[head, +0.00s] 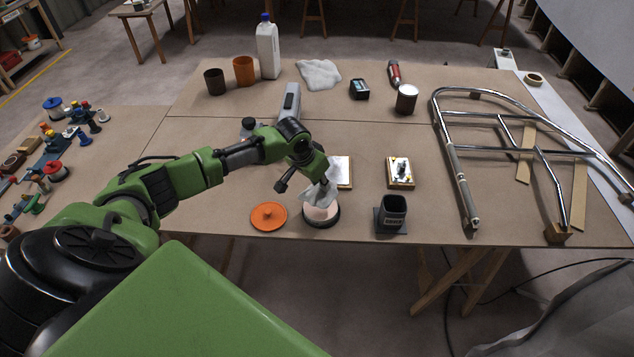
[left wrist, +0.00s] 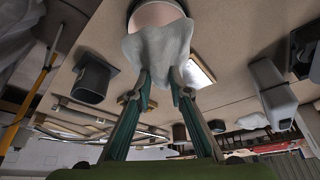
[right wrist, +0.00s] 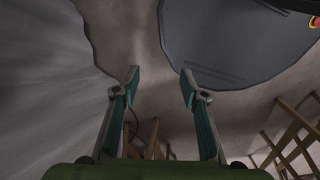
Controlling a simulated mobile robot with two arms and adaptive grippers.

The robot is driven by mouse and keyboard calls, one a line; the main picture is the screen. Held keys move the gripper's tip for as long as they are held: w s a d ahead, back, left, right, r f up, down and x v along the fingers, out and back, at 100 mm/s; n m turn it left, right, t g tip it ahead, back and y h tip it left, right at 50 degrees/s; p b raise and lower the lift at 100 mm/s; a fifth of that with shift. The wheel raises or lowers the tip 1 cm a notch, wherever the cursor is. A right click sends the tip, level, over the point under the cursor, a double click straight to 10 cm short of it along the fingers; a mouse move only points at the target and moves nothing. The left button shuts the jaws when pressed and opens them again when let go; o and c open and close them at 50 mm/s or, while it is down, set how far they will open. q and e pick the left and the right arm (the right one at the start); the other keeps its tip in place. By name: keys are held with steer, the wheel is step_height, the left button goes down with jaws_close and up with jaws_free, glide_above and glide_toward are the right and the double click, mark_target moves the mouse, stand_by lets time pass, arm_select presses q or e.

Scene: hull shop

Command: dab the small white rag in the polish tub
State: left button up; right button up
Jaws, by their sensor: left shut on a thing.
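The polish tub (head: 321,221) stands open near the front edge of the table, a low dark round tub with pale pinkish polish inside. My left gripper (head: 326,178) is above it, shut on the small white rag (head: 315,196). The rag hangs down over the tub, its lower end at or just above the polish; I cannot tell if they touch. In the left wrist view the rag (left wrist: 158,55) hangs from the fingertips (left wrist: 160,80) and covers part of the tub (left wrist: 157,5). My right gripper (right wrist: 160,80) is open and empty, away from the table.
An orange lid (head: 269,216) lies left of the tub. A dark square cup (head: 391,214) stands to its right. Small boards (head: 400,172) lie behind. A tubular metal frame (head: 505,130) fills the right side. A white bottle (head: 267,50) and brown cups stand at the back.

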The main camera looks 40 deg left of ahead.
mark_target(319, 195)
arm_select(q)
steer(key=shift+f, duration=0.45)
steer(key=shift+w+f+b, duration=0.1)
steer(key=shift+f+b, duration=0.2)
steer(key=shift+b, duration=0.3)
step_height(319, 195, down, 4)
steer(key=b, duration=0.4)
steer(key=shift+b, duration=0.3)
steer(key=shift+f+b, duration=0.25)
steer(key=shift+b, duration=0.1)
steer(key=shift+r, duration=0.1)
arm_select(e)
step_height(319, 195, down, 7)
steer(key=shift+s+d+r, duration=0.15)
steer(key=shift+s+d, duration=0.05)
steer(key=shift+d, duration=0.1)
arm_select(q)
steer(key=shift+f, duration=0.5)
arm_select(e)
steer(key=shift+a+f, duration=0.15)
steer(key=shift+f, duration=0.05)
arm_select(q)
steer(key=shift+s+f, duration=0.15)
steer(key=shift+s, duration=0.05)
arm_select(e)
steer(key=shift+r, duration=0.35)
arm_select(q)
steer(key=shift+p, duration=0.35)
arm_select(e)
steer(key=shift+r, duration=0.1)
